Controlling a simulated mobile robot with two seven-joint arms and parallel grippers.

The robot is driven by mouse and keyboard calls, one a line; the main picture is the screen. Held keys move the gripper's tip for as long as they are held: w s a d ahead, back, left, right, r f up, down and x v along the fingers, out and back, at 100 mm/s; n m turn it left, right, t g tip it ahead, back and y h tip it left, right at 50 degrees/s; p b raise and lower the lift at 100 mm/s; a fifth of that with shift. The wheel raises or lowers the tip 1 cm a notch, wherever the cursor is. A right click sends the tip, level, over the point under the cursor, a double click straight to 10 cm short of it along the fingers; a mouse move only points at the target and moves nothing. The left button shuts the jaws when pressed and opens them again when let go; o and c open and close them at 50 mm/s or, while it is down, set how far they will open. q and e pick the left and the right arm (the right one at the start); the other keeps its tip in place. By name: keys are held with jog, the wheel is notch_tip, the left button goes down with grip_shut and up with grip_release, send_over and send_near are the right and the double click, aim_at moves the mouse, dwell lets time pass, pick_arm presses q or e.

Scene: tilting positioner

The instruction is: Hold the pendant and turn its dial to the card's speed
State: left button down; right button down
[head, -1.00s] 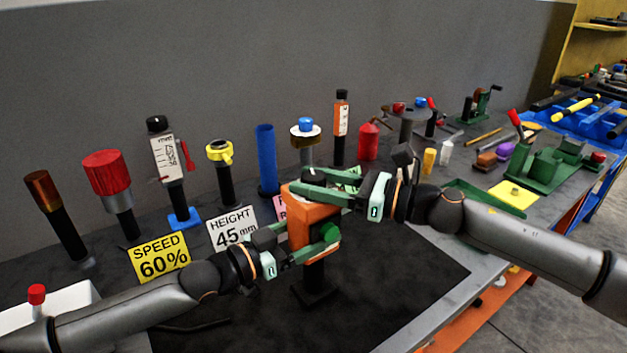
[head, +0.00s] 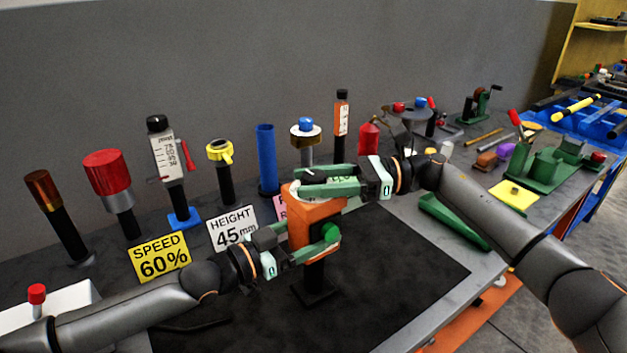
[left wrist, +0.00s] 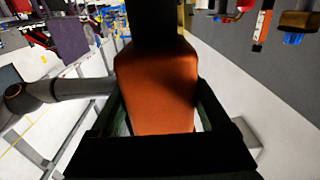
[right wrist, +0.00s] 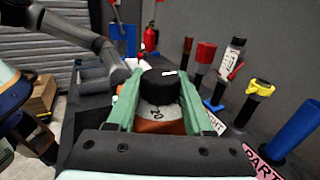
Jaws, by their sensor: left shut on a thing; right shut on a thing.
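The orange pendant (head: 318,215) stands upright on a black post on the dark mat. My left gripper (head: 318,243) is shut on the pendant's body, whose orange face fills the left wrist view (left wrist: 158,92). A bright green part (head: 331,231) shows on its side. My right gripper (head: 298,187) is shut on the dial at the pendant's top. In the right wrist view the black dial (right wrist: 162,88) sits between the green fingers, with a white mark on top and a grey scale below. The scale's digits are hard to read. The yellow card (head: 160,258) reads SPEED 60%.
A white card (head: 232,229) reads HEIGHT 45 mm. Several posts with coloured tops, including a red knob (head: 107,172) and a blue cylinder (head: 267,160), stand along the back. A green tray (head: 452,221) lies to the right. The mat's front is clear.

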pick_arm(q)
jog(key=shift+s+d, duration=0.1)
pick_arm(e)
jog(key=shift+r, duration=0.1)
jog(key=shift+c, duration=1.4)
grip_release()
jog(key=w+d, duration=0.1)
jog(key=d, duration=1)
jog(key=shift+w+d, duration=0.35)
jog(key=shift+d, duration=0.05)
pick_arm(q)
grip_release()
